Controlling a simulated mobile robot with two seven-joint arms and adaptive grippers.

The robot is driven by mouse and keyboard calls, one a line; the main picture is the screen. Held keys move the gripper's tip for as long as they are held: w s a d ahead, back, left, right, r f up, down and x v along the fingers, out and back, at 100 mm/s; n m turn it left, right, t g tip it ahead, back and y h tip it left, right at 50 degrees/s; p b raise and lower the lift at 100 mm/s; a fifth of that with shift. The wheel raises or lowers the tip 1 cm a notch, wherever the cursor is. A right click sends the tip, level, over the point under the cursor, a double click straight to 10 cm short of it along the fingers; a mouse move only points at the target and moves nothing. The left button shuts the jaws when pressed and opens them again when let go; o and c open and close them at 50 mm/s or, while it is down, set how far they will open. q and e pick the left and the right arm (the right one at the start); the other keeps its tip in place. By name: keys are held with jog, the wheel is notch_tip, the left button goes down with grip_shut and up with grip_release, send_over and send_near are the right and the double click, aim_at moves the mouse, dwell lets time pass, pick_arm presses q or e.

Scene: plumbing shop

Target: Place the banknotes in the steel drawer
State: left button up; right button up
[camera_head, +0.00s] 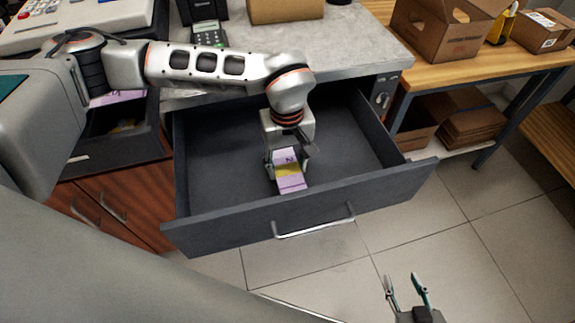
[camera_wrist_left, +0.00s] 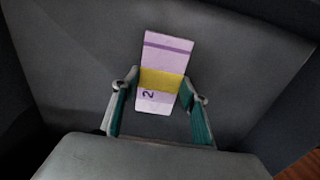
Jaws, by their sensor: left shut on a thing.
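The banknotes (camera_head: 289,180) are a pale purple bundle with a yellow band. My left gripper (camera_head: 288,170) is shut on them inside the open steel drawer (camera_head: 215,165). In the left wrist view the banknotes (camera_wrist_left: 164,85) lie between the two green-padded fingers of the left gripper (camera_wrist_left: 160,112), with the dark drawer floor (camera_wrist_left: 75,80) behind. I cannot tell whether the bundle touches the floor. The dark grey drawer is pulled out and otherwise looks empty. My right gripper (camera_head: 405,290) is open and empty at the bottom right, over the floor tiles, outside the drawer.
A second open drawer (camera_head: 105,135) at the left holds some notes. The grey counter (camera_head: 350,45) above carries a card terminal (camera_head: 208,35) and a cardboard box (camera_head: 285,10). Several cardboard boxes stand on the wooden bench (camera_head: 480,65) at the right. The tiled floor in front is clear.

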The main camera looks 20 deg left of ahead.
pick_arm(q)
jog(key=shift+f, duration=0.3)
jog(key=shift+f, duration=0.15)
jog(key=o, duration=1.1)
pick_arm(e)
jog(key=shift+s+f, duration=0.2)
jog(key=shift+s, duration=0.05)
